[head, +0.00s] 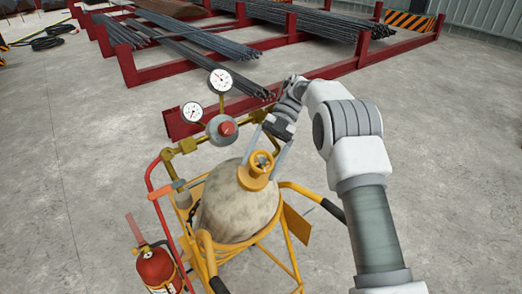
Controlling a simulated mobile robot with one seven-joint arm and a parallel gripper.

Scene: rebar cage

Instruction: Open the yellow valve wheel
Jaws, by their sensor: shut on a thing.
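The yellow valve wheel (261,163) sits on top of a worn, pale gas cylinder (235,212) in the head view. The cylinder stands in a yellow cart (262,240). My gripper (263,160) reaches down from the upper right. Its two long fingers lie on either side of the wheel and it is shut on the wheel. The yellow collar (254,180) below the wheel is partly visible. The exact finger contact is too small to see.
Two gauges (220,80) and a regulator (222,128) stand close left of the wheel. A fire extinguisher (157,268) is at lower left. Red racks (185,122) with rebar (200,40) lie behind. The concrete floor (450,190) is clear at right.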

